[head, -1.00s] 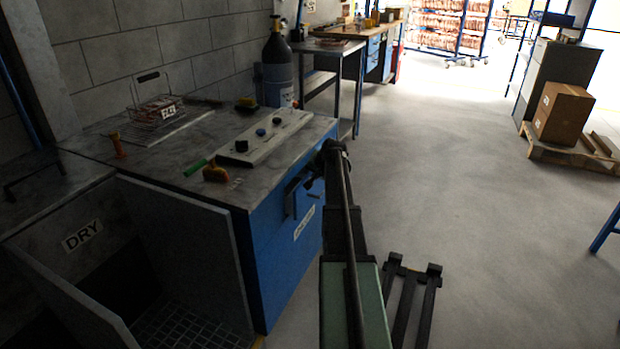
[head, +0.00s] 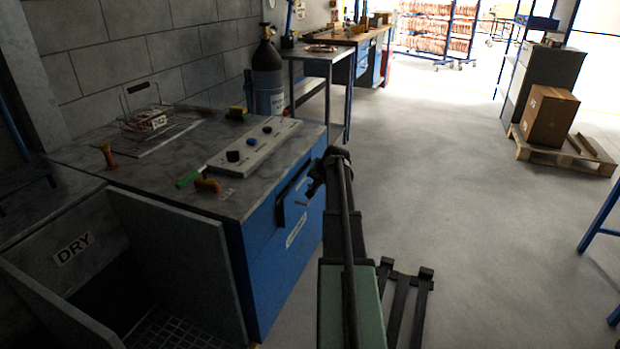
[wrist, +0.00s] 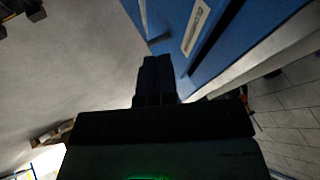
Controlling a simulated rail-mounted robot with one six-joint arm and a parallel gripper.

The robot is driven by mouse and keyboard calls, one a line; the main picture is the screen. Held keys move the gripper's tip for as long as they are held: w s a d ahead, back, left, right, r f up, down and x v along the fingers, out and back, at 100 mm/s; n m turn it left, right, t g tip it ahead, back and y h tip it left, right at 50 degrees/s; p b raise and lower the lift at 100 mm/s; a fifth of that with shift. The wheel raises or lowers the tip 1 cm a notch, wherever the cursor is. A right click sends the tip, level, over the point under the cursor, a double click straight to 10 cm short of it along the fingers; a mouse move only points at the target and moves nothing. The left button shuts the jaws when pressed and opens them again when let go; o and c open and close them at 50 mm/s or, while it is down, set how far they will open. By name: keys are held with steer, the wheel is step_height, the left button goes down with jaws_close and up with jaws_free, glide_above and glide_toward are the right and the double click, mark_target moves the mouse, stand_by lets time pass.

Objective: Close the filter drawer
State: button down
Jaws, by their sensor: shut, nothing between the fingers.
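The filter drawer (head: 299,200) is in the upper right front of the blue cabinet, under the worktop. It shows as a blue front with a dark edge, partly behind my arm; how far it stands out is hard to tell. My gripper (head: 314,183) is beside this front at the cabinet's right side. In the wrist view the fingers (wrist: 155,75) are together with nothing between them, pointing toward the blue front with a white label (wrist: 195,30). I cannot tell whether they touch it.
An open bin marked DRY (head: 73,248) is at lower left. A gas cylinder (head: 267,75) stands behind.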

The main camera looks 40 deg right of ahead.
steer(key=p+v, duration=0.4)
steer(key=v, duration=0.3)
steer(key=shift+r, duration=0.25)
steer(key=c, duration=1.1)
jaws_free()
steer(key=d+f+b, duration=0.1)
steer(key=f+b, duration=0.1)
steer(key=s+d+f+b, duration=0.1)
steer(key=f+b, duration=0.2)
steer(key=s+d+f+b, duration=0.1)
steer(key=f+b, duration=0.2)
steer(key=shift+c, duration=0.2)
steer(key=d+f+m+t+y+b, duration=0.2)
steer(key=d+f+t+y+b, duration=0.4)
steer(key=f+b, duration=0.9)
step_height(320, 180, up, 9)
steer(key=a+t+y+b, duration=0.1)
steer(key=a+t+y, duration=0.1)
steer(key=shift+n, duration=0.4)
steer(key=b+x, duration=0.2)
steer(key=x, duration=0.9)
steer(key=shift+d, duration=0.15)
jaws_close()
